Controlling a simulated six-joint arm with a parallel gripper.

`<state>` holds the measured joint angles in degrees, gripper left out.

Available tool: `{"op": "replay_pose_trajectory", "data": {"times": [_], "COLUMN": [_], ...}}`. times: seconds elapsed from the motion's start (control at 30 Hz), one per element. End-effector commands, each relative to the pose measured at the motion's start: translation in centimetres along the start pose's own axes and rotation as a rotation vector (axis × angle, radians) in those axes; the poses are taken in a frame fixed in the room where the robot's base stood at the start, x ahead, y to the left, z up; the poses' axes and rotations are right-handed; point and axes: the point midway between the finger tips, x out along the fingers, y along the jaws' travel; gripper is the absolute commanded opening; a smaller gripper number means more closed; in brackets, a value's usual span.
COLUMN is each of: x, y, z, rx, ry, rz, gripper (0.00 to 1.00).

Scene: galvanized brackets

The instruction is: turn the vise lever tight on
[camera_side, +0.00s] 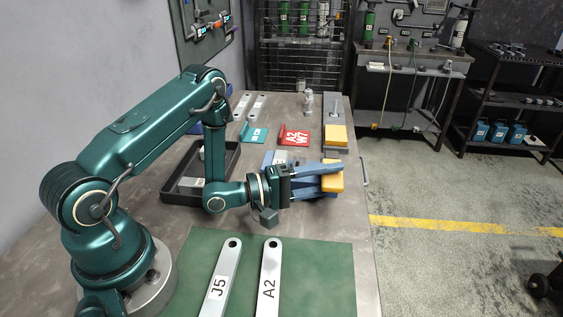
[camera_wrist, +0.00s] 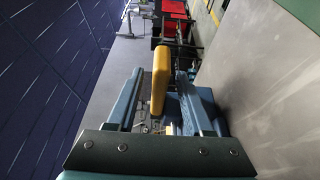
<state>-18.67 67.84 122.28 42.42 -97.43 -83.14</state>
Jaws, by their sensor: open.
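My gripper (camera_side: 333,176) reaches out over the right edge of the bench, with its blue fingers spread apart. In the wrist view my gripper (camera_wrist: 160,76) has a yellow, rounded bar-like piece (camera_wrist: 160,82) between its fingers, with a gap on both sides. The same yellow piece (camera_side: 331,183) shows in the side view, partly covered by a finger. It may be the vise lever, but its joint is hidden. Part of a blue-grey body (camera_side: 277,158), possibly the vise, shows behind my gripper; the rest is hidden.
A red plate marked A2 W7 (camera_side: 294,135) and a teal plate (camera_side: 253,135) lie beyond. A yellow block (camera_side: 336,134) sits at the bench's right edge. A black tray (camera_side: 175,190) lies left. Brackets J5 (camera_side: 219,283) and A2 (camera_side: 269,282) lie on a green mat (camera_side: 327,280).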

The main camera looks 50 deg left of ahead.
Motion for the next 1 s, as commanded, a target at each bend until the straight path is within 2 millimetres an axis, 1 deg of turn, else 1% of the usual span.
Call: {"op": "replay_pose_trajectory", "data": {"times": [0.03,0.13,0.47,0.57,0.63,0.67,0.8,0.9,1.0], "x": [-0.5,-1.1,-1.2,-0.8,-0.3,-0.1,0.9,1.2,1.9], "y": [-0.1,0.0,0.1,0.3,0.4,0.2,-0.8,-1.4,-1.9], "z": [-0.1,0.0,0.2,1.6,3.8,4.3,7.4,9.1,8.7], "rx": [-0.002,-0.002,0.003,0.026,0.067,0.073,0.144,0.227,0.232], "ry": [0.004,0.003,-0.008,-0.078,-0.182,-0.207,-0.355,-0.437,-0.393], "rz": [-0.002,0.001,0.001,-0.012,-0.036,-0.060,-0.206,-0.327,-0.459], "gripper": [0.51,0.51,0.51,0.51,0.51,0.51,0.51,0.51,0.51]}}
